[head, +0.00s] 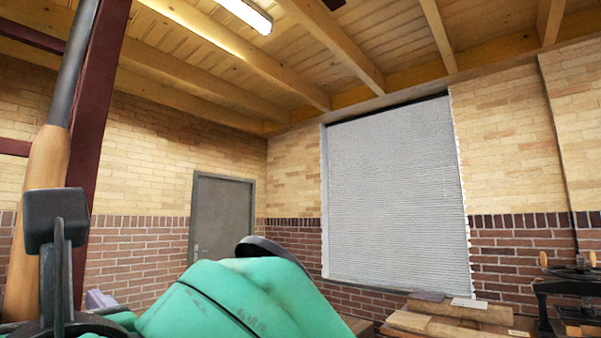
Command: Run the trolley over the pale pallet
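I cannot make out the trolley or the pale pallet in the head view, which is tilted up toward the wall and ceiling. Neither of my grippers can be made out. A large teal, rounded body (235,305) with a dark seam and faint lettering fills the bottom middle, very close. A dark disc-like part (270,247) shows behind its top. At the left edge stands a wooden handle (38,190) with a grey metal rod above it. A dark block on a bracket (56,218) is in front of the handle.
A grey door (221,217) and a shuttered opening (393,190) are in the brick wall. Brown boards (435,325) lie stacked at the lower right. A black hand press (565,285) stands at the right edge. A dark red post (97,125) rises at the left. The floor is hidden.

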